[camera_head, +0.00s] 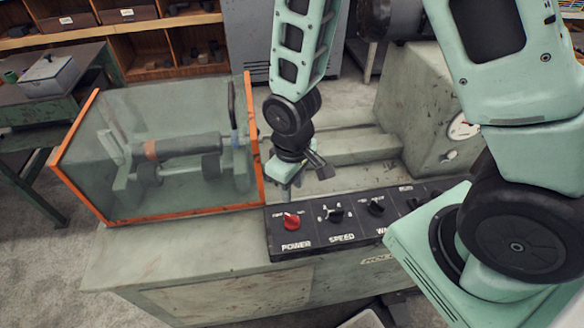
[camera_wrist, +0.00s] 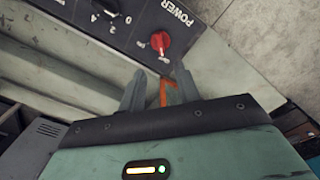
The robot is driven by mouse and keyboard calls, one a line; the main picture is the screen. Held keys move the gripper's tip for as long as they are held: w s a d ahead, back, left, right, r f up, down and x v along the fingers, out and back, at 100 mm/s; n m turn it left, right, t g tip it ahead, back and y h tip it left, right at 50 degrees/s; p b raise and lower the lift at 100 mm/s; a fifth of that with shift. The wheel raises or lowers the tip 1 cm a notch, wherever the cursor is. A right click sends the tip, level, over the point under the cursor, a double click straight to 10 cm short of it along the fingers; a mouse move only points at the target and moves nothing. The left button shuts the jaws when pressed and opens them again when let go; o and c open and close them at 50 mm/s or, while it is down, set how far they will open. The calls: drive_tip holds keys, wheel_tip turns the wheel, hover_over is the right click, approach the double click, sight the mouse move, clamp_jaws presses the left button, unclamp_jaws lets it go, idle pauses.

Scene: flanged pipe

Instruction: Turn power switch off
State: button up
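The red power switch (camera_head: 292,222) is a rotary knob at the left end of the black control panel (camera_head: 312,246), above the white word POWER. It also shows in the wrist view (camera_wrist: 160,42), just beyond my fingertips. The small labels around it are too blurred to read for certain, so I cannot tell its setting. My gripper (camera_head: 289,190) is above and behind the switch in the head view, pointing down and not touching it. In the wrist view, my gripper (camera_wrist: 159,82) has its two fingers apart with nothing held between them.
The black SPEED knob (camera_head: 335,215) and another black knob (camera_head: 375,206) sit to the right of the switch. An orange-framed clear guard (camera_head: 258,150) stands close left of my gripper. The machine's bare front top (camera_head: 190,245) is clear.

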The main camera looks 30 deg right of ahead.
drive_tip(key=shift+r, duration=2.85)
drive_tip(key=s+a+r+n+b, duration=0.1)
drive_tip(key=s+a+r, duration=0.2)
drive_tip(key=s, duration=0.3)
drive_tip(key=s+a+r+n+b, duration=0.1)
drive_tip(key=s+a+r, duration=0.2)
drive_tip(key=s+r, duration=0.3)
drive_tip(key=shift+s+r+y, duration=0.15)
drive_tip(key=shift+s+y, duration=0.15)
drive_tip(key=shift+s, duration=0.45)
drive_tip(key=shift+a, duration=0.1)
